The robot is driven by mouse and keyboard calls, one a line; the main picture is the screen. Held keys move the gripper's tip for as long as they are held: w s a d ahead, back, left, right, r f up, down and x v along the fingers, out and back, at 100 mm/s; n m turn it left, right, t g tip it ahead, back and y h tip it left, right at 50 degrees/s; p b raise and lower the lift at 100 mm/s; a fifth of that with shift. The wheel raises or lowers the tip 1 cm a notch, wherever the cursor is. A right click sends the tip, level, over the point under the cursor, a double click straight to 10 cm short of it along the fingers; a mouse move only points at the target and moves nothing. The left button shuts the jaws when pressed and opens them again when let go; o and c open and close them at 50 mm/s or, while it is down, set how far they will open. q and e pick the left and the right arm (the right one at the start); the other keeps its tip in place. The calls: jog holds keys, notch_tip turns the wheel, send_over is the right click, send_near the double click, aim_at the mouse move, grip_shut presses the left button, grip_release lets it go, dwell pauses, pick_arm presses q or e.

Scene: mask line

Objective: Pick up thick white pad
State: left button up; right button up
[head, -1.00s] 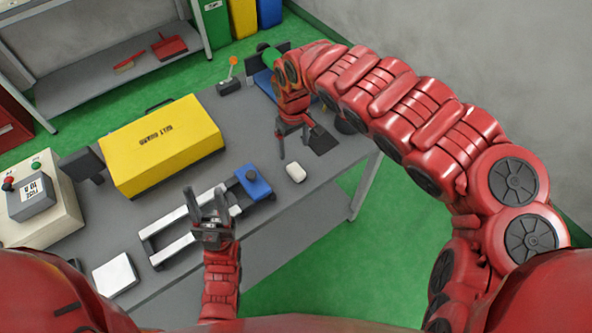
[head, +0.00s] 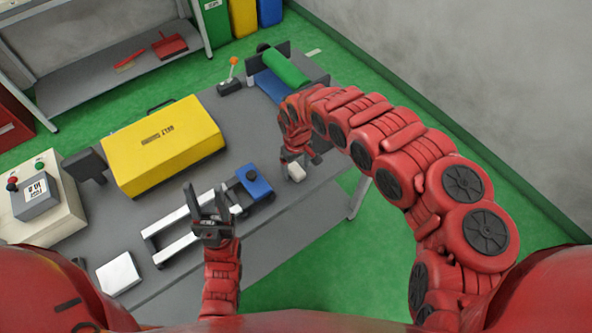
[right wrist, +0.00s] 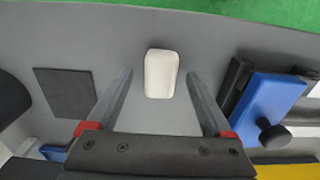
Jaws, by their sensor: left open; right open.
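The thick white pad (head: 297,172), a small rounded white block, lies on the grey table near its front right edge. In the right wrist view the pad (right wrist: 160,73) lies between and slightly beyond my right gripper's open fingers, with a gap on each side. My right gripper (head: 299,158) is open, empty and just over the pad, partly hiding it in the head view. My left gripper (head: 208,199) is open and empty, fingers up, in front of the white rail frame.
A blue block with a dark knob (head: 254,182) sits on the rail frame (head: 185,225) left of the pad. A thin black square (right wrist: 64,92) lies on the other side. A yellow case (head: 165,148), a flat white square (head: 118,273) and a green roller (head: 287,68) are on the table.

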jog(key=shift+c, duration=0.2)
grip_shut()
jog(key=shift+r, duration=0.1)
